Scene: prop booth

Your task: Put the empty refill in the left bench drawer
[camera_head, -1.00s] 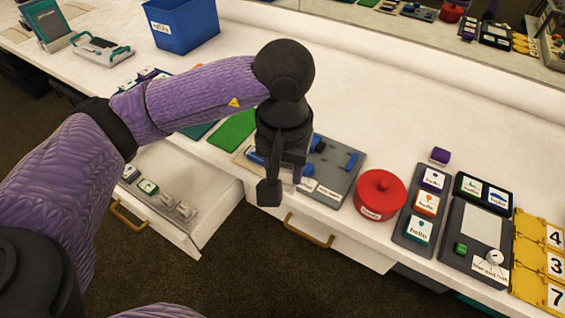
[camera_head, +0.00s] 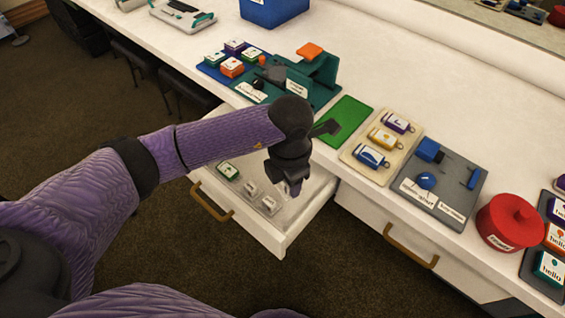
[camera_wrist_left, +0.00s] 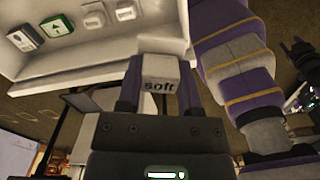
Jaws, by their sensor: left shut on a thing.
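My left gripper (camera_head: 293,190) points down over the right part of the open left bench drawer (camera_head: 277,241). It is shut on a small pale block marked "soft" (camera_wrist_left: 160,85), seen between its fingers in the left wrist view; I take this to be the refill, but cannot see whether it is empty. In the drawer a tray holds a green-marked refill (camera_head: 229,170) and pale holders (camera_head: 249,188) beside it. The left wrist view also shows the drawer wall (camera_wrist_left: 60,72). The block is mostly hidden in the head view.
On the bench above the drawer are a teal stand (camera_head: 321,74), a green mat (camera_head: 344,122), a beige tray with several refills (camera_head: 356,150) and a grey tray (camera_head: 450,192). A red pot (camera_head: 509,222) is farther right. Another drawer (camera_head: 372,222) is shut.

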